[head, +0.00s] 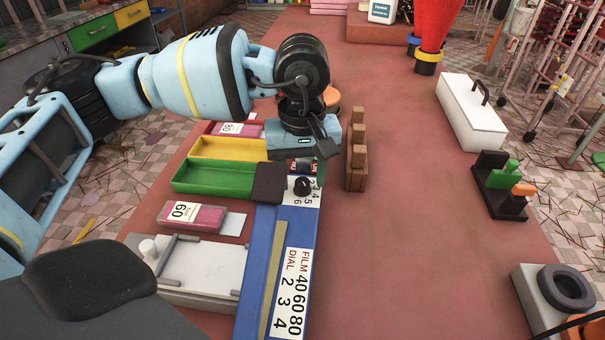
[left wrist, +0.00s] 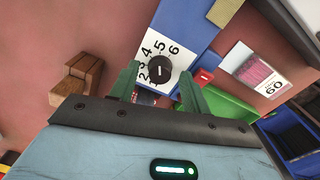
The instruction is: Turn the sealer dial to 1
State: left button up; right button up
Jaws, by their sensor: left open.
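The sealer (head: 259,251) is a long blue bar with a white FILM/DIAL chart on its near end. Its black round dial (head: 303,186) sits on a white numbered plate towards the far end. The dial also shows in the left wrist view (left wrist: 161,67), with 2 to 6 legible around it; I cannot tell which number its white mark selects. My left gripper (head: 298,168) is open above and just beyond the dial, pointing down. My right gripper is out of view.
Green (head: 213,179) and yellow (head: 228,148) trays lie left of the dial. A pink pack marked 60 (head: 192,216) lies nearer. A wooden block (head: 356,158) stands close to the right.

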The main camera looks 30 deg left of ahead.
pick_arm(q)
jog(key=shift+f, duration=0.15)
jog(key=c, duration=1)
